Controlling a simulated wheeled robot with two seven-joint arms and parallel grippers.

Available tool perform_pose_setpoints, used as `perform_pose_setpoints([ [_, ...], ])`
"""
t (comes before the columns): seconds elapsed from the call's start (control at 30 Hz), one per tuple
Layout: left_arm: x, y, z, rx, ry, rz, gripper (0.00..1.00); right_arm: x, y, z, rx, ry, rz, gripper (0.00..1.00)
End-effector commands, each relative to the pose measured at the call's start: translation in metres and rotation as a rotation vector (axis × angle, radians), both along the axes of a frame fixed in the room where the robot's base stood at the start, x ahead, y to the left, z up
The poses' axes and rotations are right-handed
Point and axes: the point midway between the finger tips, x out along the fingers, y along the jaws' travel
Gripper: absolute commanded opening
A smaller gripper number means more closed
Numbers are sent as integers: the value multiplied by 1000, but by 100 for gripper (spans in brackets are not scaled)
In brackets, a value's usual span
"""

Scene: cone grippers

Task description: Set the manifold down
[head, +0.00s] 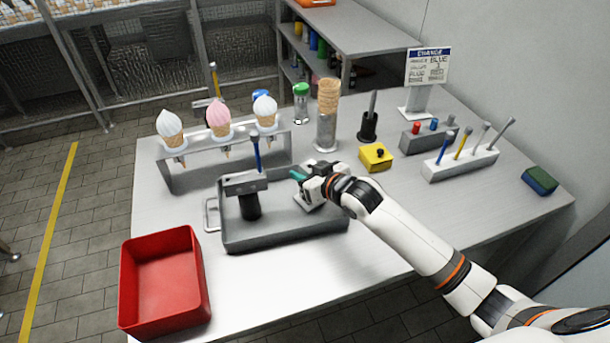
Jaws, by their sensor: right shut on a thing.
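My right gripper (306,183) is over the right half of a grey tray (285,240). It is shut on a small piece with a teal end (298,174), which I take to be the manifold. The fingers hide most of it. A pale grey flat part (306,203) shows just below the fingers; I cannot tell whether it belongs to the held piece or touches the tray floor. To the left, a grey block on a black post (249,204) stands in the tray with a blue-handled tool (257,150) upright at it. My left gripper is out of view.
A red bin (163,275) is at the front left. Behind the tray are an ice-cream cone rack (185,177) and a cone stack (328,95). A yellow box (376,157), a tool rack (462,164) and a sponge (540,180) are at right. The table's front right is clear.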

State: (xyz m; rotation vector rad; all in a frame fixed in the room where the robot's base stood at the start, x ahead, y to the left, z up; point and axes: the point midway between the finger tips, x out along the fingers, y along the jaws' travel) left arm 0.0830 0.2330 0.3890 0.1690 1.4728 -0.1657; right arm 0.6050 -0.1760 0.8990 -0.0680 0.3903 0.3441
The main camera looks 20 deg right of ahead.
Motion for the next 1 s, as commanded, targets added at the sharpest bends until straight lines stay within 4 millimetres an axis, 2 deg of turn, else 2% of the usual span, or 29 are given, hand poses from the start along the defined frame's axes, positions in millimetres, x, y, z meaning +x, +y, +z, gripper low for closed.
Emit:
perform_pose_setpoints([
  [0.1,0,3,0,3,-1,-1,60,0,0,-8,-1,-2,-1,6],
  [0.43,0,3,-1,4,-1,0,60,0,0,-10,0,-3,0,6],
  [0.47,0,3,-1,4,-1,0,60,0,0,-11,0,-2,0,36],
  [0.6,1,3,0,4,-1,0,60,0,0,-11,-1,-1,0,56],
  [0.93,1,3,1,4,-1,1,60,0,0,-6,-1,-2,-1,56],
  [1.0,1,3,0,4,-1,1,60,-7,-3,-5,-1,-1,0,56],
])
